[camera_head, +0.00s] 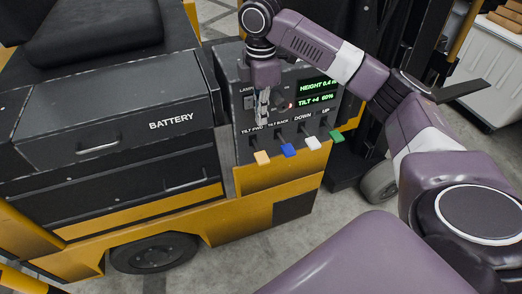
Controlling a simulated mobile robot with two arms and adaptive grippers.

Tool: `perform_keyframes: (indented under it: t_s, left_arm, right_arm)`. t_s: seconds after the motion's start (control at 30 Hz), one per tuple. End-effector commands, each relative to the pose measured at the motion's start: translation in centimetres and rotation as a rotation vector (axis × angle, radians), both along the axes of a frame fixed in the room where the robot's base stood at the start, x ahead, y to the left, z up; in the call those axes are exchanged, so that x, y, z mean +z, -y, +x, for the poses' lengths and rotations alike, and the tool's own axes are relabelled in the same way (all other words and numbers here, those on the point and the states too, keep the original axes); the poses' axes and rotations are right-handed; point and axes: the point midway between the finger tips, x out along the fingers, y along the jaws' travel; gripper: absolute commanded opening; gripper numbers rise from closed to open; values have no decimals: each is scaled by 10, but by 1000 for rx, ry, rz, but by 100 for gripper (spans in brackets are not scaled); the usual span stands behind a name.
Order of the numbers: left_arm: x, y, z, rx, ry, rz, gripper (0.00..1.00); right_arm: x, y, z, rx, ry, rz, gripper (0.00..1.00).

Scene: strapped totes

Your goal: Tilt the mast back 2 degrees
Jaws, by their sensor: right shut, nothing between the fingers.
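A dark control panel (243,148) on the yellow and black forklift carries a row of coloured levers. The orange lever (262,157) is under the TILT FWD label and the blue lever (288,150) is under TILT BACK. The white lever (312,143) is under DOWN and the green lever (336,136) is under UP. My right gripper (263,120) is shut and empty, pointing down in front of the panel, above the tilt levers. My left gripper is not in view.
The BATTERY compartment (125,130) and black seat (95,30) fill the left. The dark mast (350,160) and a wheel (380,183) stand right of the panel, partly behind my right arm. A white tote (485,80) with brown boxes is at the upper right.

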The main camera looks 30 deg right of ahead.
Motion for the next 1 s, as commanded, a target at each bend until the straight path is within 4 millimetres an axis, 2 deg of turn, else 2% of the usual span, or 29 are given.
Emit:
perform_keyframes:
  t_s: [0.23,0.37,0.8,1.0]
  left_arm:
    - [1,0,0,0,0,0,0]
    - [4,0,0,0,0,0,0]
    - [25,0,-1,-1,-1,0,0]
    - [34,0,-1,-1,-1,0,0]
  right_arm:
    - [-3,-1,0,0,0,0,0]
    - [-14,0,0,-1,-1,-2,0]
    - [-103,-1,-2,0,-2,-1,0]
    - [-130,-1,-1,0,0,-1,0]
